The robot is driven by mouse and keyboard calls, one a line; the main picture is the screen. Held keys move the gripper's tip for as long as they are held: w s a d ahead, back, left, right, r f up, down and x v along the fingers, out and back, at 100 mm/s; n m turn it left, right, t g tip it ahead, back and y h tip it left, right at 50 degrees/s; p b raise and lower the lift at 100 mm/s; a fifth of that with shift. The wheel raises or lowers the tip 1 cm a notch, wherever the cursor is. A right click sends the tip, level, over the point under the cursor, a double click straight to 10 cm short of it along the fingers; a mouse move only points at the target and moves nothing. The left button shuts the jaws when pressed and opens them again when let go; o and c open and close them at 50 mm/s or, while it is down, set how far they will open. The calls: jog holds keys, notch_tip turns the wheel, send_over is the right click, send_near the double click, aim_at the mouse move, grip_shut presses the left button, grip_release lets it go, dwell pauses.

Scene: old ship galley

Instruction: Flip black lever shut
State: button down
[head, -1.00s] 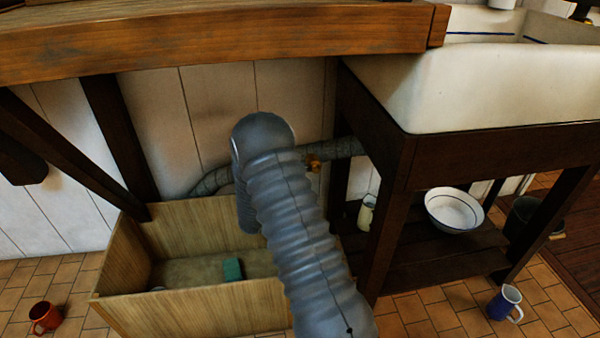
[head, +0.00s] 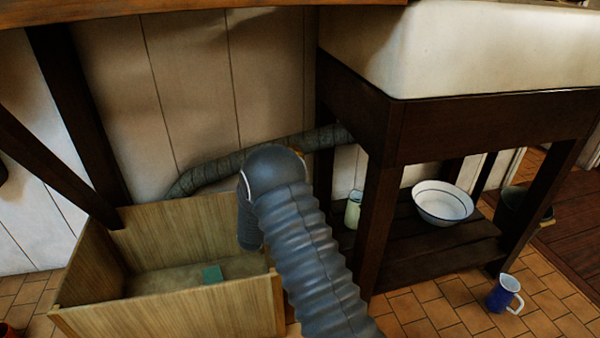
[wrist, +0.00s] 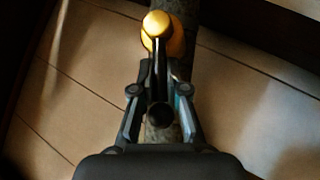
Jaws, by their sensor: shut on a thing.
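In the wrist view a black lever (wrist: 159,112) runs from a brass valve (wrist: 158,28) along the wrapped grey pipe. My gripper (wrist: 158,72) is shut on the lever, with one finger on each side of it. How far the lever is turned is hard to tell. In the head view the pipe (head: 215,168) runs along the wall from behind the wooden crate to the sink stand. My grey arm hides the gripper, the lever and most of the valve there.
A blue mug (head: 504,293) is on the tiles.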

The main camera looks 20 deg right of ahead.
jog(key=shift+w+a+f+n, duration=0.1)
jog(key=shift+a+n, duration=0.2)
jog(key=c, duration=1.3)
grip_release()
jog(key=shift+o, duration=0.6)
jog(key=shift+a+f, duration=0.1)
jog(key=shift+a, duration=0.1)
jog(key=shift+d, duration=0.4)
jog(key=v, duration=0.7)
jog(key=shift+s+a, duration=0.2)
jog(key=shift+s, duration=0.05)
jog(key=shift+f, duration=0.1)
